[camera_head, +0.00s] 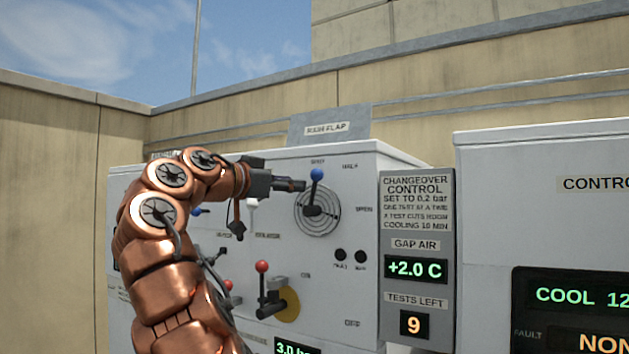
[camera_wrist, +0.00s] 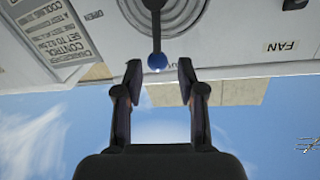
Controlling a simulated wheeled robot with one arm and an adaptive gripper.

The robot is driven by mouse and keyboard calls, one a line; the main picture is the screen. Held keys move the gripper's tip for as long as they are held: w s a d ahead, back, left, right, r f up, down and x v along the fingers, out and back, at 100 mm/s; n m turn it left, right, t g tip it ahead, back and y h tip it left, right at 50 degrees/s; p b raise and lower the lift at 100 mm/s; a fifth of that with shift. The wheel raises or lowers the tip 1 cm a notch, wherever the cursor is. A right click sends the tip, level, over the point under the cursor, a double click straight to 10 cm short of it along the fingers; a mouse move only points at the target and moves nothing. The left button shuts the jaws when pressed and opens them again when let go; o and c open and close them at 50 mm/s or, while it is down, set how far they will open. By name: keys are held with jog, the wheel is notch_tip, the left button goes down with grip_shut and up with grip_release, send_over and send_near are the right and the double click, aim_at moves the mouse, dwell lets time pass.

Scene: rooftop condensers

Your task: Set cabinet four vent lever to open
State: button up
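The vent lever with a blue knob (camera_head: 316,174) stands upright on a round louvred vent (camera_head: 331,222) on the cabinet face (camera_head: 350,270). Its knob points to the small label at the top, too blurred to read surely; a label at its right seems to read OPEN. My gripper (camera_head: 303,185) is just left of the knob in the head view. In the wrist view, which is upside down, my gripper (camera_wrist: 160,75) is open and empty. The blue knob (camera_wrist: 157,61) lies just beyond the fingertips, centred between them, with no visible contact. No cabinet number is legible.
A red-knobbed lever (camera_head: 262,267) on a yellow disc sits below. Another blue knob (camera_head: 197,212) is partly behind my arm. A grey changeover panel (camera_head: 418,240) reads +2.0 C and 9 tests left. Another cabinet (camera_head: 540,220) stands at right.

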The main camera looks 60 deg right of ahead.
aim_at(314, 181)
jog(key=d, duration=0.2)
jog(key=s+d+p, duration=0.1)
jog(key=d, duration=0.5)
jog(key=shift+s+p, duration=0.3)
grip_shut()
jog(key=shift+a+r, duration=0.1)
